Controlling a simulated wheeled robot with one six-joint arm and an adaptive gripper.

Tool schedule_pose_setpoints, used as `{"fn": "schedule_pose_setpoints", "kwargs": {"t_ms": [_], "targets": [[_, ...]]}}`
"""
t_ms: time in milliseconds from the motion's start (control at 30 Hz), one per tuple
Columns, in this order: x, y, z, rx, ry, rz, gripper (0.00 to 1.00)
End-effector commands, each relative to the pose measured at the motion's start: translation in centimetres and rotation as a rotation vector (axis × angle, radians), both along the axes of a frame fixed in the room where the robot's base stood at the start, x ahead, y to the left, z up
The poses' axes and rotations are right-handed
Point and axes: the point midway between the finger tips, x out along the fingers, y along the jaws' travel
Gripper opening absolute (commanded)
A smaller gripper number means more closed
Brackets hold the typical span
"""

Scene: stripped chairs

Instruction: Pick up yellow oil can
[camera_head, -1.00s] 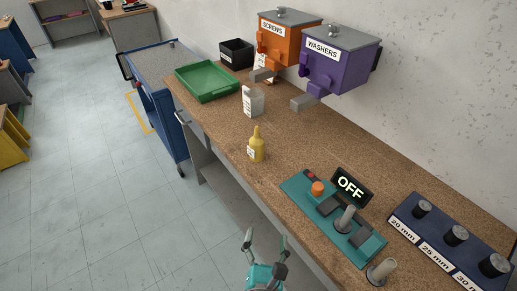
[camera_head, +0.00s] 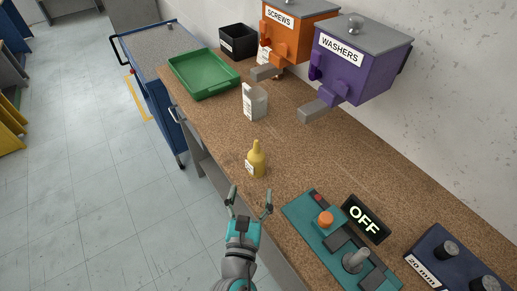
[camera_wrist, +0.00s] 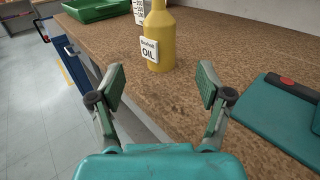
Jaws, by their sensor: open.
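The yellow oil can (camera_head: 257,160) stands upright on the brown workbench (camera_head: 290,135), near its front edge. In the wrist view the oil can (camera_wrist: 160,38) is just ahead of my gripper, with a white label reading OIL and its top cut off by the frame. My gripper (camera_head: 249,200) is at the bench's front edge, on the near side of the can. Its two fingers are spread apart and empty. In the wrist view my gripper (camera_wrist: 161,85) points towards the can, which shows between the fingertips but is not touched.
A teal switch panel (camera_head: 335,243) with an OFF display (camera_head: 364,219) lies to the right of my gripper. A white container (camera_head: 255,101), green tray (camera_head: 204,75) and black bin (camera_head: 238,40) stand behind the can. Orange (camera_head: 292,32) and purple (camera_head: 351,66) dispensers hang on the wall.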

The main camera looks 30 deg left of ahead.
Motion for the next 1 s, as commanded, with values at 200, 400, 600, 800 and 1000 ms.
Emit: {"fn": "schedule_pose_setpoints", "kwargs": {"t_ms": [200,400,600,800,1000], "targets": [[2.2,0.6,0.0,0.002,0.001,-0.003,0.78],[4.7,1.5,0.0,0.002,0.0,-0.002,0.78],[6.5,2.1,0.0,0.002,0.001,-0.002,0.78],[9.2,3.0,0.0,0.001,0.0,-0.002,0.78],[10.1,3.3,0.0,0.001,0.0,0.0,0.78]]}}
